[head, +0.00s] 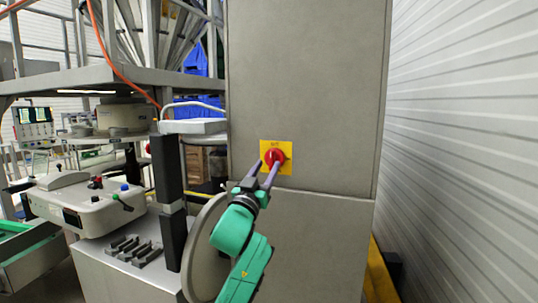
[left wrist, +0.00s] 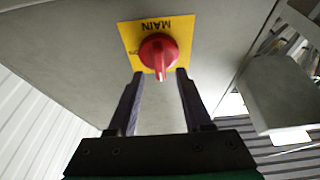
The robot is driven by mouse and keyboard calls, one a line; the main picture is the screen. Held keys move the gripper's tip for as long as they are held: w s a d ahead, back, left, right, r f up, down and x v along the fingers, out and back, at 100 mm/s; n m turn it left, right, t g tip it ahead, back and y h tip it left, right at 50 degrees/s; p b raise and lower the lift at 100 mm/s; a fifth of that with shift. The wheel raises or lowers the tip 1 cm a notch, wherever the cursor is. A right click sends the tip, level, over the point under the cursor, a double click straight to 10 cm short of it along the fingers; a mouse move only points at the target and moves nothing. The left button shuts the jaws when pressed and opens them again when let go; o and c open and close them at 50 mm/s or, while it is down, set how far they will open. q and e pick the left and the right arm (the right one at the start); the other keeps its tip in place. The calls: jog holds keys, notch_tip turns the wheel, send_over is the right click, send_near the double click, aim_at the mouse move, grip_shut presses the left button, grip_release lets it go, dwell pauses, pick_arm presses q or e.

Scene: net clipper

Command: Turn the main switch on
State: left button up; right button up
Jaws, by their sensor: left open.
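The main switch is a red rotary knob (head: 274,156) on a yellow plate (head: 287,146) on the front of a grey cabinet. In the left wrist view the red knob (left wrist: 158,53) and the yellow plate, marked MAIN (left wrist: 150,25), appear upside down. My left gripper (head: 264,168) is open in front of the knob, fingers pointing at the plate. In the left wrist view its fingertips (left wrist: 160,72) stand either side of the knob's lower part, with gaps; whether they touch it I cannot tell. My right gripper is not in view.
The grey cabinet (head: 310,80) fills the middle. A white corrugated wall (head: 465,150) stands to the right. At left are a white control box (head: 85,208) with coloured knobs and a metal frame with a shelf (head: 100,78). A round grey disc (head: 208,245) is behind my arm.

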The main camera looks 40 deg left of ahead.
aim_at(273, 159)
pick_arm(q)
jog(key=x, duration=0.2)
jog(key=shift+w+a+r, duration=0.1)
jog(key=shift+w+a, duration=0.05)
jog(key=shift+w, duration=0.25)
jog(key=shift+s, duration=0.1)
grip_shut()
